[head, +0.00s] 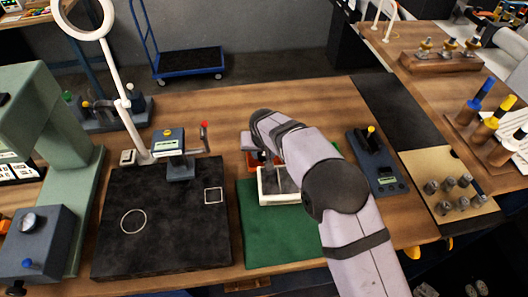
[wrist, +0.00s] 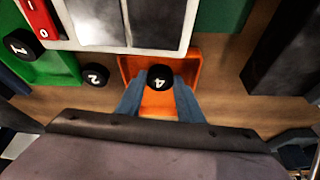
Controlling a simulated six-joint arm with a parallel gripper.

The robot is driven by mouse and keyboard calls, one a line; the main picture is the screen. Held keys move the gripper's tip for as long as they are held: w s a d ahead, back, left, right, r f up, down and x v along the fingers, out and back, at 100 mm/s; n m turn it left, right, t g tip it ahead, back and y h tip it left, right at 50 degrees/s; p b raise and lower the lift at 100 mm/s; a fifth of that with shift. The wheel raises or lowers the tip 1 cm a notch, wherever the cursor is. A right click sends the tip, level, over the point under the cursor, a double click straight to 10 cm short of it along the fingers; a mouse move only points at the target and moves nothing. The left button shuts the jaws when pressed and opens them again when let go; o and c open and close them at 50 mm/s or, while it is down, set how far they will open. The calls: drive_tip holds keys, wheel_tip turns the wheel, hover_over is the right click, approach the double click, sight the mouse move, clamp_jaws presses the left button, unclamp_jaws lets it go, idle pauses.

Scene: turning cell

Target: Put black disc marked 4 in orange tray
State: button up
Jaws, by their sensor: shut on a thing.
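The black disc marked 4 (wrist: 159,76) is between the fingertips of my gripper (wrist: 159,88) in the wrist view. The blue-grey fingers are shut on its sides. The orange tray (wrist: 155,107) lies behind the disc and fingers in that view, so the disc is over or inside it. How high it is above the tray floor I cannot tell. In the head view the orange tray (head: 254,161) shows only partly, behind the white-rimmed box, and my arm covers much of that area.
A white box with grey panels (wrist: 127,45) adjoins the orange tray. A black disc marked 2 (wrist: 95,76) and one marked 1 (wrist: 20,44) lie left, near a green tray (wrist: 58,68). A dark device (head: 376,160) stands right of my arm.

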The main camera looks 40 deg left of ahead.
drive_tip(key=shift+f, duration=0.15)
drive_tip(key=o, duration=1.2)
drive_tip(key=shift+r, duration=0.2)
drive_tip(key=b+v, duration=0.4)
drive_tip(key=v, duration=0.8)
drive_tip(key=shift+w, duration=0.1)
